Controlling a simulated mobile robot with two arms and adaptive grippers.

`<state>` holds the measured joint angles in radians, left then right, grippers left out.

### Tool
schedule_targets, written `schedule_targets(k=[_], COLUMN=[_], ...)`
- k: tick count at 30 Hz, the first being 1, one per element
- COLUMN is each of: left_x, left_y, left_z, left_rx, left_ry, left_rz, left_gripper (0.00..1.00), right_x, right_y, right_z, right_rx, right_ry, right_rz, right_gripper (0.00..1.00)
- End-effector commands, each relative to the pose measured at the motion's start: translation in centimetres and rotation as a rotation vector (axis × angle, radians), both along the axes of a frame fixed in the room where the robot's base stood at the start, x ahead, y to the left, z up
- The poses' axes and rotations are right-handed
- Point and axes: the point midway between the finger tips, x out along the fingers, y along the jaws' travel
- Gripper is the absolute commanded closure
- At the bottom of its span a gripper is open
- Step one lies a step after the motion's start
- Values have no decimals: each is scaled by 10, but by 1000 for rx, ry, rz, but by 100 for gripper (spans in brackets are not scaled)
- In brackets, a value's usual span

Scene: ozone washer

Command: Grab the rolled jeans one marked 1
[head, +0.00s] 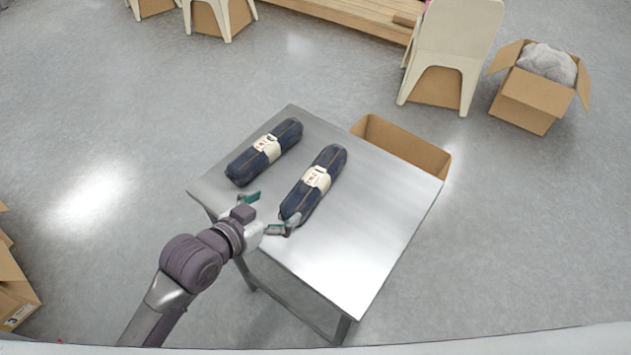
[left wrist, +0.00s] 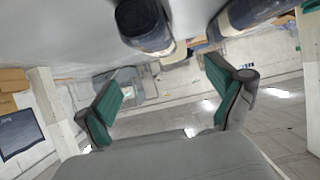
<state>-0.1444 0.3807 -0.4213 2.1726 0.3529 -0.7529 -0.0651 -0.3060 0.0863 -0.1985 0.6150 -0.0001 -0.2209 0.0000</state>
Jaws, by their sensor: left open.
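Two dark blue rolled jeans with white paper bands lie on the metal table. One roll (head: 240,168) is at the left and the other roll (head: 330,160) is to its right. The bands carry red marks too small to read, so I cannot tell which is marked 1. My left gripper (head: 267,212) is open and empty at the table's near left edge, close to the near ends of both rolls. In the left wrist view the gripper's green-padded fingers (left wrist: 170,65) are spread, with one roll's end (left wrist: 143,22) and the other roll (left wrist: 245,14) at the top. My right gripper is not visible.
The metal table (head: 365,235) has bare room on its right side. An open cardboard box (head: 425,154) stands beyond its far right edge. A box with grey cloth (head: 530,95) and a pale chair (head: 455,40) are farther back.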

Motion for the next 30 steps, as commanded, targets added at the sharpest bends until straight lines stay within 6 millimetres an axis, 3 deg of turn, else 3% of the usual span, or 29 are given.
schedule_targets(k=[12,30], left_x=[54,97], left_y=[-40,-75], left_z=[-29,-53], left_rx=[-8,-7], left_ry=[-8,-8], left_rz=[-4,-4], left_gripper=[6,6], right_x=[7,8], right_y=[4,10], right_z=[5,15], right_rx=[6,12], right_ry=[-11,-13], right_rz=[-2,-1], right_gripper=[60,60])
